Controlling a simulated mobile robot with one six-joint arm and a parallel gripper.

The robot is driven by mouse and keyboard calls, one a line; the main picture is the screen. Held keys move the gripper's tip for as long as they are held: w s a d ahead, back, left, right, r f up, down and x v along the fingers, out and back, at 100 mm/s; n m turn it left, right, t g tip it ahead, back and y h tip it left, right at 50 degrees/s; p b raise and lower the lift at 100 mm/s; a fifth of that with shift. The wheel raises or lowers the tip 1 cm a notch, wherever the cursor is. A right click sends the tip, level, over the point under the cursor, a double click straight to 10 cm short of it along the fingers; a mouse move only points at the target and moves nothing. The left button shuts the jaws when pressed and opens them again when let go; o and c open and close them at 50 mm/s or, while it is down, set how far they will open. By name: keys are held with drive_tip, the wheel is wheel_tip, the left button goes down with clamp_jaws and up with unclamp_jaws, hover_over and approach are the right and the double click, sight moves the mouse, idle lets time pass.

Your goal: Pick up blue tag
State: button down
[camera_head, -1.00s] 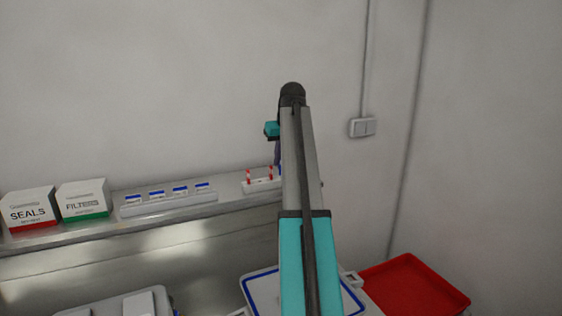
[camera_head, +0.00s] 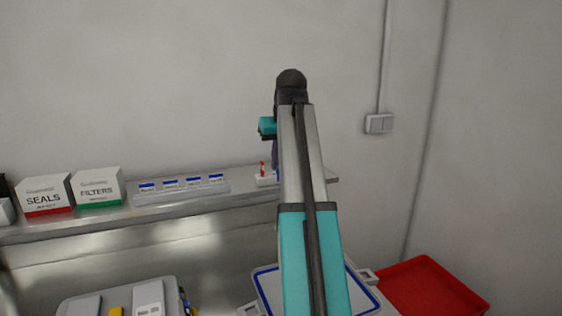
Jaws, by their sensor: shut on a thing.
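The white holder (camera_head: 264,181) sits on the right part of the steel shelf, with a red tag (camera_head: 262,168) standing in it. A small blue patch, the blue tag (camera_head: 279,178), shows at the left edge of my arm, just right of the red tag. My gripper (camera_head: 275,158) shows only as a dark purplish sliver beside my arm, directly above the blue patch. It is shut on the blue tag. My arm hides its fingertips, most of the tag and the right part of the holder.
On the shelf (camera_head: 180,215) stand a SEALS box (camera_head: 45,194), a FILTERS box (camera_head: 98,187) and a grey rack (camera_head: 180,196) with blue-marked slots. Below are a grey tray (camera_head: 70,305), a blue-rimmed white tray (camera_head: 264,285) and a red tray (camera_head: 430,285). The wall is close behind.

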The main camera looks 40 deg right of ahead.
drive_tip(key=shift+a, duration=0.1)
idle(0.6)
drive_tip(key=w+a+f+n+p, duration=0.1)
drive_tip(key=w+a+f, duration=0.2)
drive_tip(key=a, duration=1)
drive_tip(key=w+a+f+n+y+p, duration=0.1)
drive_tip(key=w+a+f, duration=0.3)
drive_tip(key=a+f, duration=0.5)
drive_tip(key=w+a+f+n+p, duration=0.2)
drive_tip(key=a+f, duration=0.4)
drive_tip(key=a, duration=1.2)
drive_tip(key=shift+w+a+y+p, duration=0.15)
drive_tip(key=shift+w+y+p, duration=0.4)
drive_tip(key=shift+w, duration=0.7)
drive_tip(key=shift+f, duration=0.1)
drive_tip(key=shift+s, duration=0.1)
